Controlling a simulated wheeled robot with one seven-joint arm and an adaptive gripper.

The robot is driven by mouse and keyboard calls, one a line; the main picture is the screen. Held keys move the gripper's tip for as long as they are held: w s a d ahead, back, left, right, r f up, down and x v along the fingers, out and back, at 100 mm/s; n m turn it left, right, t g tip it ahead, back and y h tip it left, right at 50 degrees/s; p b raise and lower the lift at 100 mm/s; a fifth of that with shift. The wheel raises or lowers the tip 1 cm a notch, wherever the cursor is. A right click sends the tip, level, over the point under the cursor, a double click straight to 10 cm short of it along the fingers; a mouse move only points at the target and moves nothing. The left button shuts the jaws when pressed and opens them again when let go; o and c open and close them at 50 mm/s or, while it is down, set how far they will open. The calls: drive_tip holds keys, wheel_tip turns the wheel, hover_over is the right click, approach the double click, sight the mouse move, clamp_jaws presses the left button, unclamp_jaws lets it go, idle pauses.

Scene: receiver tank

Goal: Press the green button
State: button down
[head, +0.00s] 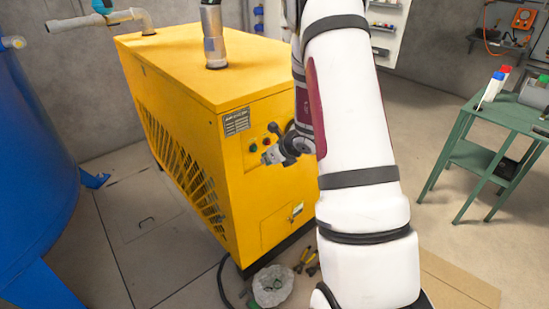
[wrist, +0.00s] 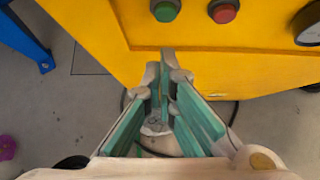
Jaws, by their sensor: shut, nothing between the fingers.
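The green button (wrist: 164,10) sits on the yellow panel at the top of the wrist view, left of the red button (wrist: 225,12). In the head view the green button (head: 253,148) is small on the front face of the yellow machine (head: 218,120). My gripper (wrist: 167,56) is shut and empty, its fingertips lying just below the green button in the wrist view. In the head view my gripper (head: 268,157) is close to the panel, just below and right of the green button. I cannot tell whether the tips touch the panel.
A round gauge (wrist: 309,24) is right of the buttons. A blue tank (head: 35,150) stands at the left. A green table (head: 500,120) with bottles is at the right.

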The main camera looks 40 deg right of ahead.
sight(255, 149)
drive_tip(key=shift+w+r, duration=0.2)
drive_tip(key=shift+w, duration=1.25)
